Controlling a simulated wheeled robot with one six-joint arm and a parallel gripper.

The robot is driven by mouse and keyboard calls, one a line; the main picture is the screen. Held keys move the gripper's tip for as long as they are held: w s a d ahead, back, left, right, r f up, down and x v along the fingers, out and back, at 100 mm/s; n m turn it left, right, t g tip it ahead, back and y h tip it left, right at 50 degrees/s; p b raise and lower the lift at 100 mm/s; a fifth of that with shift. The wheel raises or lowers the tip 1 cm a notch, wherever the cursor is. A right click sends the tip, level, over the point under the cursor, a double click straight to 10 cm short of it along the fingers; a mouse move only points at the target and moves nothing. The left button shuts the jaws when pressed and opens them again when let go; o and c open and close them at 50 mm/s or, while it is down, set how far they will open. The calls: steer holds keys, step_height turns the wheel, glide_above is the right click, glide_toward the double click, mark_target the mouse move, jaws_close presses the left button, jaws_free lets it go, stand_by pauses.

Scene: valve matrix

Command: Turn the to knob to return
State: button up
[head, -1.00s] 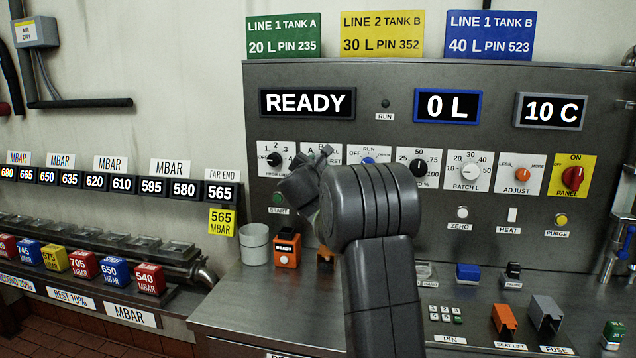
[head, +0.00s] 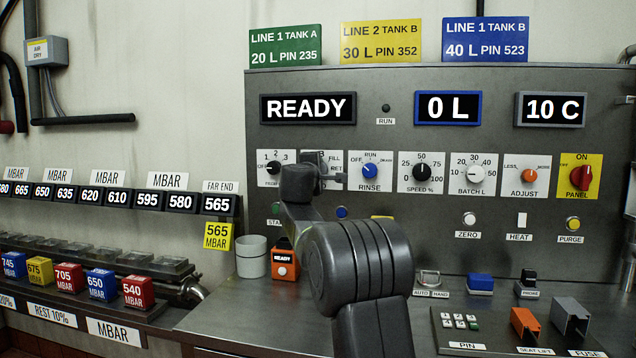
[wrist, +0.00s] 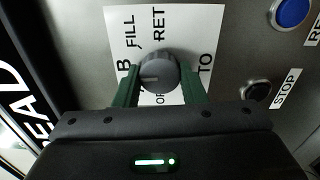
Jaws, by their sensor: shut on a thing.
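The TO knob (wrist: 152,74) is a round grey dial on a white card (wrist: 185,30) in the wrist view. The card reads B, FILL, RET and TO, turned sideways. The knob's pale pointer mark points left in that view, roughly between B and FILL. My gripper (wrist: 160,92) has its two green fingers on either side of the knob, shut on it.
The blue RINSE knob (head: 370,171) sits close to the right of my gripper. A black knob (head: 273,168) is to the left. A STOP button (wrist: 256,94) is near the fingers. A grey cup (head: 251,257) and an orange READY box (head: 284,263) stand on the counter below.

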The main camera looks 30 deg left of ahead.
steer(key=m+b, duration=0.9)
steer(key=m, duration=0.9)
steer(key=shift+d+f+m, duration=0.1)
steer(key=shift+m, duration=0.2)
steer(key=shift+b, duration=0.3)
steer(key=o, duration=1)
steer(key=shift+w, duration=0.1)
